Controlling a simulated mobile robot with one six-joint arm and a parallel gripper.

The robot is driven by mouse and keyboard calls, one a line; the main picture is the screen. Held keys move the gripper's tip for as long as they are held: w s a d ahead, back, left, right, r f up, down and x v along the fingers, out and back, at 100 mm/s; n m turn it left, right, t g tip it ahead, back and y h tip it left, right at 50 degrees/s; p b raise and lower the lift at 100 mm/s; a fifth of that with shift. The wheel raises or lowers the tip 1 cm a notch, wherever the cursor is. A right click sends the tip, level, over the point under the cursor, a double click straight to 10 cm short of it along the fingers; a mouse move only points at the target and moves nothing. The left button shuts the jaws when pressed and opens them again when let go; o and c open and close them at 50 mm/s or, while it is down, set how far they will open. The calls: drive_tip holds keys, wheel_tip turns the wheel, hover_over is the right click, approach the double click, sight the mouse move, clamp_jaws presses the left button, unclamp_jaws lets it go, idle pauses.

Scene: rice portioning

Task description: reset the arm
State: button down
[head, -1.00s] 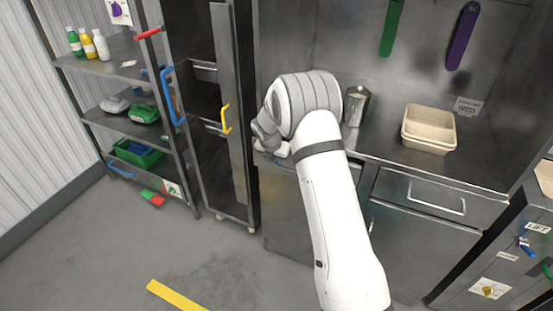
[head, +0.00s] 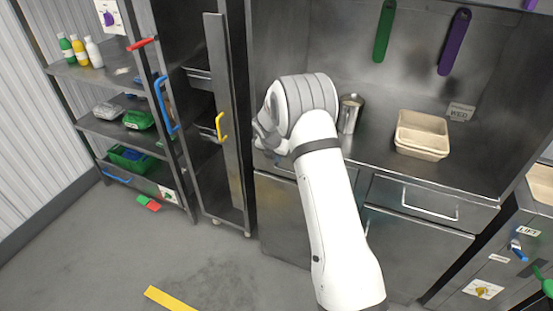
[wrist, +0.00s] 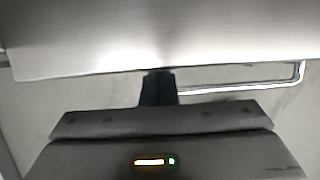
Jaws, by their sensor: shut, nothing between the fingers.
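My white arm rises through the middle of the head view and bends at a grey-banded joint in front of the steel counter (head: 385,165). Its grey wrist part shows left of that joint, but the fingertips are hidden there. In the wrist view my gripper (wrist: 158,78) shows as dark fingers closed together, with nothing between them. Just beyond them is a bright steel surface (wrist: 160,35). A drawer handle (wrist: 245,91) shows to the right of the fingers; I cannot tell whether the fingers touch the steel.
A metal canister (head: 350,113) stands on the counter right of my arm, and beige stacked trays (head: 422,134) stand further right. An open steel cabinet door (head: 228,120) is left of my arm. A shelf rack (head: 105,78) stands far left.

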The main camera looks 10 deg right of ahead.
drive_tip(key=s+d+r+m+p, duration=0.1)
drive_tip(key=s+r+m+p, duration=0.1)
drive_tip(key=s+r+m, duration=0.75)
drive_tip(key=s+r+m+p, duration=0.2)
drive_tip(key=s+r+m, duration=0.3)
drive_tip(key=s+r, duration=0.9)
drive_tip(key=s+r+m+y, duration=0.1)
drive_tip(key=s+r+m, duration=0.2)
drive_tip(key=s+m, duration=0.4)
drive_tip(key=s+r+m+y, duration=0.1)
drive_tip(key=s+r+m, duration=0.2)
drive_tip(key=s+m, duration=0.5)
drive_tip(key=s, duration=0.6)
drive_tip(key=shift+s+r, duration=0.2)
drive_tip(key=shift+r, duration=0.05)
